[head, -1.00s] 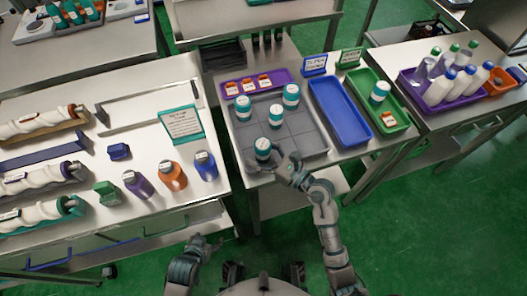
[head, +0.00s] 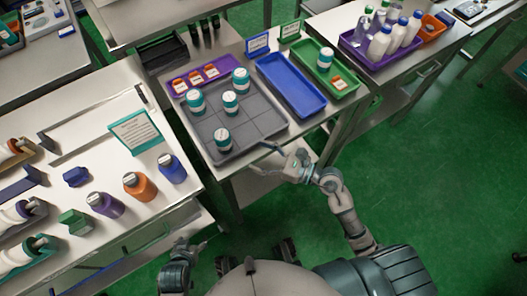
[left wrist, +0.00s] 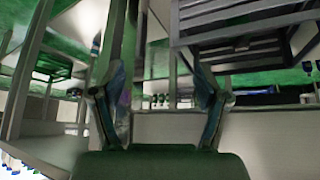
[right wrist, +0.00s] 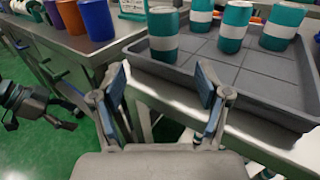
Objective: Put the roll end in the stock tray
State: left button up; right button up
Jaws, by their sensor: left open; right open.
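No sign is legible enough to single out the roll end or the stock tray. Several teal-and-white cylinders stand upright in the grey gridded tray (head: 254,124); the nearest cylinder (head: 222,139) is by its front left corner. Another cylinder (head: 325,59) stands in the green tray (head: 344,84). White rolls (head: 18,215) lie in holders at the far left, partly cut off. My right gripper (head: 268,158) is open and empty, just off the grey tray's front right edge; the right wrist view (right wrist: 163,88) shows the gap. My left gripper (head: 193,245) is open and empty, low beside the left table.
The blue tray (head: 291,86) is empty. A purple tray (head: 178,88) holds small orange-and-white pieces. White bottles (head: 379,44) fill a purple tray at the right.

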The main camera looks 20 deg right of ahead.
jog(key=d+r+m+t+h, duration=0.2)
jog(key=d+r+m+t, duration=0.5)
jog(key=m, duration=0.6)
jog(key=d+f+m+t+h, duration=0.2)
jog(key=d+f+m+h, duration=0.5)
jog(key=m+h, duration=0.85)
jog(key=s+d+f+m+g+y, duration=0.1)
jog(key=s+f+m+g, duration=0.1)
jog(key=f+m+g, duration=0.35)
jog(key=s+f+m+g+y, duration=0.1)
jog(key=s+f+m+g, duration=0.15)
jog(key=f+m, duration=0.55)
pick_arm(q)
jog(key=shift+d+r, duration=0.1)
jog(key=shift+d, duration=0.35)
pick_arm(e)
jog(key=s+a+f+m+g+y, duration=0.2)
jog(key=s+a+f+g, duration=0.2)
jog(key=s+f, duration=0.5)
jog(key=shift+s+a+f+g, duration=0.15)
jog(key=shift+s+a+g, duration=0.2)
jog(key=shift+g, duration=0.25)
